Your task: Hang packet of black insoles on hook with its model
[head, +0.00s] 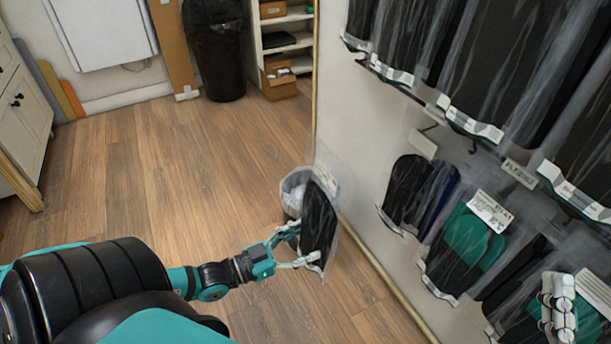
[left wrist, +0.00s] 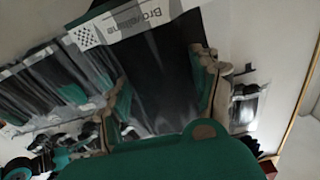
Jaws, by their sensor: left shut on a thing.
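My left gripper (head: 296,248) is shut on a clear packet of black insoles (head: 318,222), held in the air left of the wall rack. The left wrist view shows the packet (left wrist: 160,75) between the fingers (left wrist: 158,105), with a white label strip (left wrist: 115,24) whose print I cannot read surely. Packets of black insoles (head: 406,185) hang on the white wall at the right. A hook tag (head: 423,144) sits above them, its print too small to read; another tag (head: 520,173) seems to begin "FLT2". My right gripper (head: 558,305) is at the lower right, in front of hanging packets; its opening is unclear.
Packets with teal insoles (head: 466,245) hang lower on the wall, and large dark packets (head: 500,70) hang above. A lined waste bin (head: 291,183) stands on the floor behind the held packet. A black bin (head: 217,60) and shelves (head: 287,28) stand far back. The wooden floor is open at left.

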